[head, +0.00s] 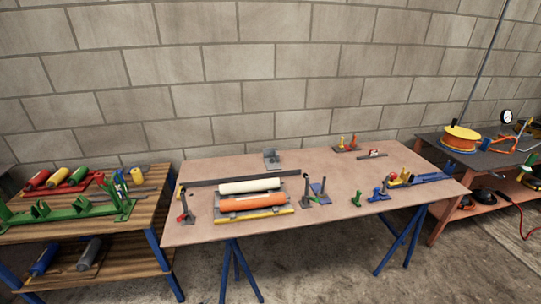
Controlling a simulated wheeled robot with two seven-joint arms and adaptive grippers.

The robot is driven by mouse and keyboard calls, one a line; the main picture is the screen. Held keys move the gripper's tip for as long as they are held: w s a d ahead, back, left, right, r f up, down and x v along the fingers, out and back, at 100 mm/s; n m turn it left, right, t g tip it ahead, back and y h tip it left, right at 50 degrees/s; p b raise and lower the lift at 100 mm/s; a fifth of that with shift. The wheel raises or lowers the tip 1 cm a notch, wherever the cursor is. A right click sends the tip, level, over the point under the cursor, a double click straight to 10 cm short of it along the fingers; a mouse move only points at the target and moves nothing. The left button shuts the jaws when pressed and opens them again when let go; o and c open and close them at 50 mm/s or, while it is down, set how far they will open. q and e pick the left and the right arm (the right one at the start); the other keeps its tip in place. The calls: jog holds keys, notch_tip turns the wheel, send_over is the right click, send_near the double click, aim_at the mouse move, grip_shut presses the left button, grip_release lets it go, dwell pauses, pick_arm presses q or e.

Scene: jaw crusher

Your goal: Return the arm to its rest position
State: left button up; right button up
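Neither of my grippers shows in the head view, and no part of my arms is in sight. The view looks down on a table (330,215) with a brown top and blue trestle legs. On it an orange roller (252,202) and a white roller (250,185) lie side by side on a grey and yellow base. Nothing in the frame shows how either arm is posed.
A wooden shelf (150,187) at the left holds a green stand (75,211) and several cylinders. A dark bench (485,158) at the right carries a yellow reel (460,138). A block wall closes the back. Floor shows in front of the table.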

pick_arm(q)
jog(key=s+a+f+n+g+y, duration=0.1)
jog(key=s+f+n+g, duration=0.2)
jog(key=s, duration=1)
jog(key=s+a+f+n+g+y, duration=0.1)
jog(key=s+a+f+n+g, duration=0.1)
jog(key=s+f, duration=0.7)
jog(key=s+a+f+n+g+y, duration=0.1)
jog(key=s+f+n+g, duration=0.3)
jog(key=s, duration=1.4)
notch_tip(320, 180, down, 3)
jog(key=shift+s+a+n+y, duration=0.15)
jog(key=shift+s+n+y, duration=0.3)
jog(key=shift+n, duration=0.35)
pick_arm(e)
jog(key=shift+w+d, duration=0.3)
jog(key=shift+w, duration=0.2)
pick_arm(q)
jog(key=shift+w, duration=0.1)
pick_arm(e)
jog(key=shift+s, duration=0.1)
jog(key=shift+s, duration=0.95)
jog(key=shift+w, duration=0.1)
